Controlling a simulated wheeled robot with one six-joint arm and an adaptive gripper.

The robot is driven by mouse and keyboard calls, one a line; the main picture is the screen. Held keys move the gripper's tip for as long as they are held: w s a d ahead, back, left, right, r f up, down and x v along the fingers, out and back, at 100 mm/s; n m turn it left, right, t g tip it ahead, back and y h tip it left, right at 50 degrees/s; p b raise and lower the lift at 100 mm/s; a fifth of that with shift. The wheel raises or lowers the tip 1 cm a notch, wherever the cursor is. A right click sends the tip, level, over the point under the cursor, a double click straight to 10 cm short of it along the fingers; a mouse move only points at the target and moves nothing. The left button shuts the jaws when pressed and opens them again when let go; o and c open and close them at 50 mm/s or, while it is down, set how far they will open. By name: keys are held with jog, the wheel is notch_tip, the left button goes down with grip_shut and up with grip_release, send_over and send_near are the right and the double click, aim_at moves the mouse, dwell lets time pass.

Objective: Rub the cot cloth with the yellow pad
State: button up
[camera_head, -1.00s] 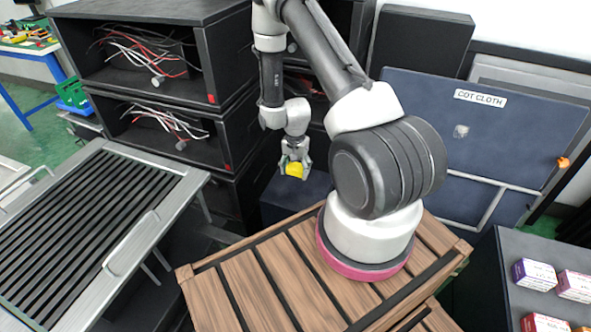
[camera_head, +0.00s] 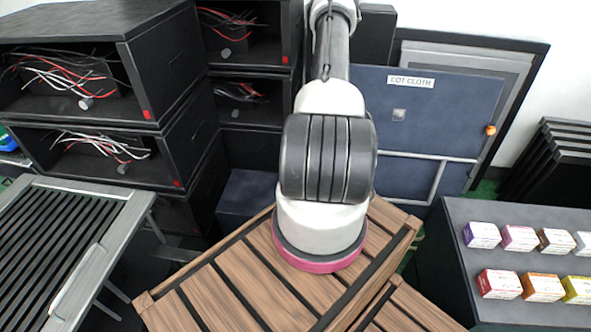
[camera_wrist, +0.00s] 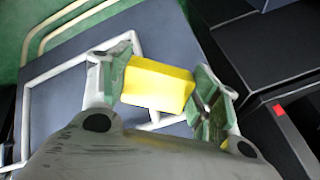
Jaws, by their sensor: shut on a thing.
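The cot cloth (camera_head: 432,112) is a dark blue upright panel with a white "COT CLOTH" label and a small grey patch (camera_head: 399,114), behind my arm in the head view. Its left part is hidden by my arm. The yellow pad (camera_wrist: 158,84) is a block held between the green-lined fingers of my gripper (camera_wrist: 160,88) in the wrist view. My gripper is shut on it. In the head view my gripper and the pad are hidden behind my arm. In the wrist view a blue-grey surface with a pale tube frame lies beyond the pad, with no contact visible.
Black cabinets with loose wires (camera_head: 75,75) stand at the left. A slatted grey rack (camera_head: 40,240) is at the lower left. A dark table (camera_head: 455,290) with several small boxes is at the right. An orange knob (camera_head: 490,130) sits at the panel's right edge.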

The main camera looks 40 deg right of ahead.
jog(key=s+d+m+h, duration=0.2)
jog(key=s+d+h, duration=0.1)
jog(key=s+d, duration=0.6)
jog(key=t+h, duration=0.5)
send_near(401, 118)
jog(key=w+a, duration=0.2)
jog(key=a, duration=0.1)
jog(key=shift+x, duration=3)
jog(key=shift+w+d+f, duration=0.15)
jog(key=shift+w+d, duration=0.5)
jog(key=shift+w, duration=0.15)
jog(key=shift+s+d, duration=0.55)
jog(key=shift+s, duration=0.3)
jog(key=shift+s+d, duration=0.55)
jog(key=shift+s, duration=0.25)
jog(key=shift+w+d, duration=0.1)
jog(key=shift+d, duration=0.05)
